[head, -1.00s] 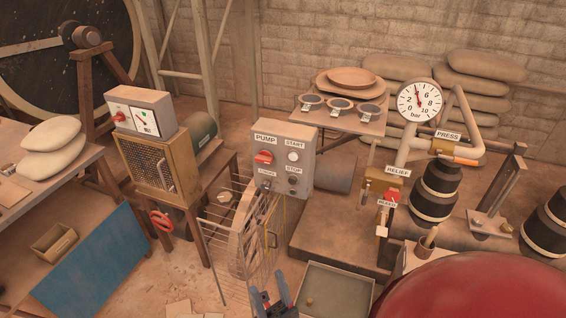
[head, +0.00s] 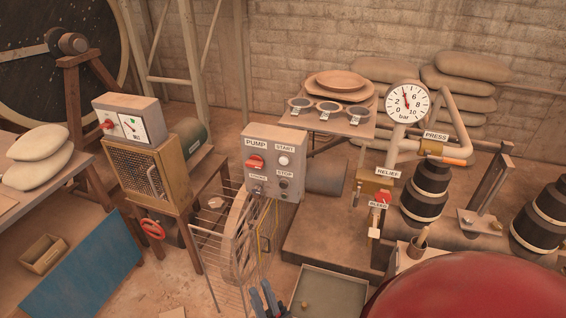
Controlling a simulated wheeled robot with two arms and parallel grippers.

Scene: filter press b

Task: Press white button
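The white button (head: 284,161) is a small round knob under the START label on the grey pump control box (head: 272,180). Nothing covers it. A dark button (head: 283,184) sits below it by the STOP label, and a red rotary switch (head: 255,162) is to its left. My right gripper (head: 262,291) shows at the bottom edge, well below the box and apart from it. Its two fingers point up with a narrow gap between them, and nothing shows between them. My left gripper is not in view.
A wire guard (head: 208,243) around a wheel stands below the box. A shallow tray (head: 345,288) lies right of my gripper. A large red rounded surface (head: 470,290) fills the lower right. A pressure gauge (head: 405,102) and relief valve stand right of the box.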

